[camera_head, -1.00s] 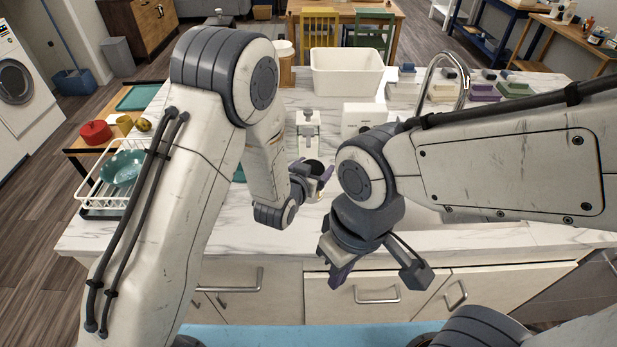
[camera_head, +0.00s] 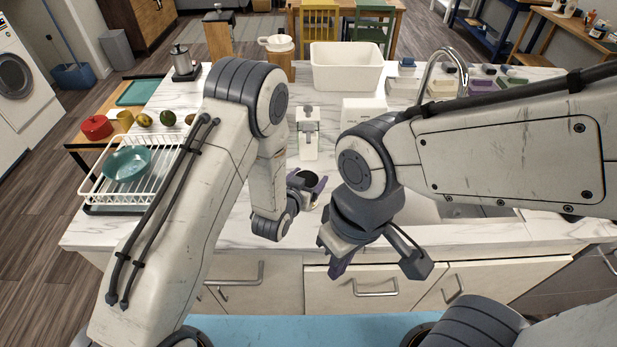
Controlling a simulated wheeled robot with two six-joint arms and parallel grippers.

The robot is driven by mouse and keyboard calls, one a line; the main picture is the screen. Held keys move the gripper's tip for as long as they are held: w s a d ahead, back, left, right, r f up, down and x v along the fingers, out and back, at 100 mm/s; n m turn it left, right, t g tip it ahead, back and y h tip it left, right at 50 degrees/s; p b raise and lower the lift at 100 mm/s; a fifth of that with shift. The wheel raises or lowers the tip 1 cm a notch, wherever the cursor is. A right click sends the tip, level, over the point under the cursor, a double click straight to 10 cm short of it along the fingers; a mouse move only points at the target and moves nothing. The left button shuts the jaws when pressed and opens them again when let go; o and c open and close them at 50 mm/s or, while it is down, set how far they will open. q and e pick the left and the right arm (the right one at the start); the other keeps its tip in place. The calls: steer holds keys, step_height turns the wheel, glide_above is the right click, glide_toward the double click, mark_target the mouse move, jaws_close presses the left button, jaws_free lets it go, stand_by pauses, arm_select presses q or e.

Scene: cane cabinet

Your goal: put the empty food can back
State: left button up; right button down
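My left gripper (camera_head: 308,187) is over the marble counter (camera_head: 240,232), near its front edge. Its purple fingers sit on either side of a dark round opening, which looks like the top of the food can (camera_head: 308,179). The fingers appear closed on it. The can's lower part is hidden by the gripper, and I cannot tell if it touches the counter. My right gripper (camera_head: 377,262) is open and empty, hanging in front of the counter's front edge, before the drawers.
A white bin (camera_head: 346,68) stands at the back of the counter, right of a wooden canister (camera_head: 279,67). A white dispenser (camera_head: 307,140) stands behind my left gripper. A dish rack (camera_head: 165,185) is at left. The sink (camera_head: 470,207) and faucet (camera_head: 447,65) are at right.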

arm_select(q)
steer(key=shift+o, duration=0.2)
steer(key=shift+r, duration=0.2)
steer(key=shift+s+a, duration=0.1)
steer(key=shift+s, duration=0.2)
steer(key=s+a+r+m+g+y+p, duration=0.1)
steer(key=s+r+g+p, duration=0.1)
steer(key=s+r+g, duration=0.2)
steer(key=s+a+r+m+g+y+p, duration=0.1)
steer(key=s+r+g, duration=0.3)
steer(key=s+r, duration=0.7)
steer(key=s+a+r+g+y+p, duration=0.2)
steer(key=s+r, duration=0.6)
steer(key=s, duration=0.9)
steer(key=a+g+p, duration=0.1)
steer(key=g, duration=0.1)
steer(key=shift+s+a+m+g, duration=0.2)
steer(key=shift+s+m+g, duration=0.15)
steer(key=shift+m+g, duration=0.05)
